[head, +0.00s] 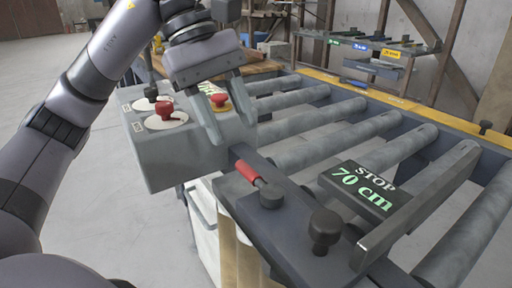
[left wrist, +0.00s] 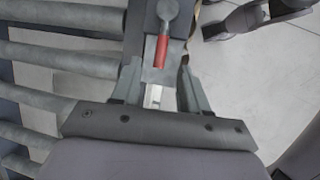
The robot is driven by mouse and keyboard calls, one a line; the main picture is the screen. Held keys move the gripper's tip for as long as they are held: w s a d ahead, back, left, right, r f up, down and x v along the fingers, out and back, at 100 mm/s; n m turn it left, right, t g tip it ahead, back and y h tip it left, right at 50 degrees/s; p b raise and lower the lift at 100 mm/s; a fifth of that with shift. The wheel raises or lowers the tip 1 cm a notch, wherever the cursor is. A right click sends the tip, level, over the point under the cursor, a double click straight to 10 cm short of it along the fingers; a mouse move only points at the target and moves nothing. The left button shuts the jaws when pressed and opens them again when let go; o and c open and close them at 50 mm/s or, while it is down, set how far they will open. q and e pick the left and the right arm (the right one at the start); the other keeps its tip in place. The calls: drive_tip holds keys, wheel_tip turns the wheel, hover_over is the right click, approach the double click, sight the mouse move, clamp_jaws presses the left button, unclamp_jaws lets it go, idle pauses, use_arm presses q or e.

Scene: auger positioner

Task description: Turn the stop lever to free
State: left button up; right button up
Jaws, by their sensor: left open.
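The stop lever has a red handle (head: 249,172) and a dark round pivot (head: 271,195) on the end block of the roller conveyor. Its handle points away from me, toward the control box. My left gripper (head: 231,128) is open, with its fingers pointing down, above and beyond the handle's end and apart from it. In the left wrist view the red handle (left wrist: 161,50) points down the picture toward the space between the open fingers (left wrist: 160,68). No lettering for the lever's positions is readable. My right gripper is out of view.
A grey control box (head: 165,165) with a red button and knobs stands left of the lever, close to my left gripper. A dark knob (head: 325,230), a sign reading STOP 70 cm (head: 365,190) and a stop plate (head: 415,208) are to the right. Rollers (head: 330,130) lie behind.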

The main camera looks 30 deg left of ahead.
sight(248, 169)
use_arm(q)
drive_tip(key=x, duration=0.6)
drive_tip(key=shift+s+d+f+b, duration=0.1)
drive_tip(key=shift+s+f+b, duration=0.1)
drive_tip(key=shift+b, duration=0.15)
drive_tip(key=shift+w, duration=0.1)
clamp_jaws()
